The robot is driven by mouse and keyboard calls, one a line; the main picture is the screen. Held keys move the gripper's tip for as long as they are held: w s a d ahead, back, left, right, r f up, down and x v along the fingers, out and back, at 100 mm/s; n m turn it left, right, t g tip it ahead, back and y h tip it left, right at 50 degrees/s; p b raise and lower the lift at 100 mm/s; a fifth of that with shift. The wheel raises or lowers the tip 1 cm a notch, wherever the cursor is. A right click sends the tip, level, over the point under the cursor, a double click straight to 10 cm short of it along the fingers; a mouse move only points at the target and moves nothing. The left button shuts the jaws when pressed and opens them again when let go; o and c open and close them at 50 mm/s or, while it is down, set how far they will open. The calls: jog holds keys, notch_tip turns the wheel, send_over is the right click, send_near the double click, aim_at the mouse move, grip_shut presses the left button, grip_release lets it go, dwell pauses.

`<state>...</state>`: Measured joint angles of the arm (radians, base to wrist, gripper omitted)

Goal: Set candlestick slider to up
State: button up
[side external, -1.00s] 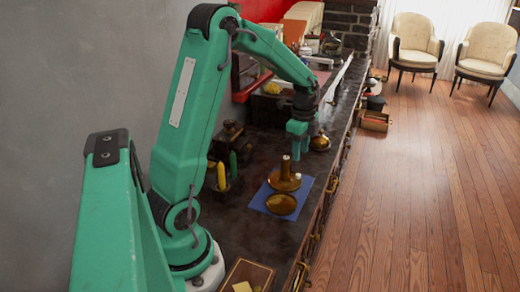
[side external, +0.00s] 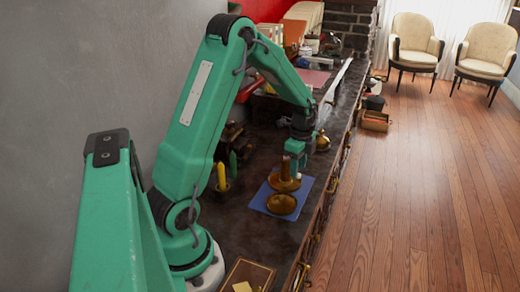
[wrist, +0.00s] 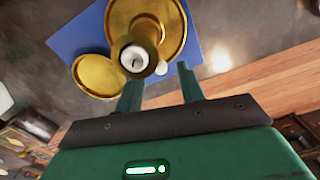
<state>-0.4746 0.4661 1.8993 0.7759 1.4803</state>
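The brass candlestick (side external: 284,182) stands upright on a blue mat (side external: 258,200) on the dark counter. In the wrist view the candlestick (wrist: 117,22) is seen from above, with a white candle top (wrist: 134,60) in its socket and a small pale knob, perhaps the slider (wrist: 161,69), beside it. My gripper (side external: 296,160) is at the candlestick's upper part. In the wrist view its two fingers (wrist: 160,88) are apart with nothing between them, just short of the candle socket. I cannot tell whether a finger touches it, nor the slider's height.
A round brass dish (side external: 281,204) lies on the mat in front of the candlestick. A yellow candle (side external: 222,177) and a green candle (side external: 233,162) stand to the left. A brass dome (side external: 322,142) sits behind my gripper. The counter's right edge drops to the wooden floor.

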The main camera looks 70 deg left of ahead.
jog(key=shift+f, duration=0.95)
grip_shut()
jog(key=shift+r, duration=2.05)
grip_release()
jog(key=shift+r, duration=0.1)
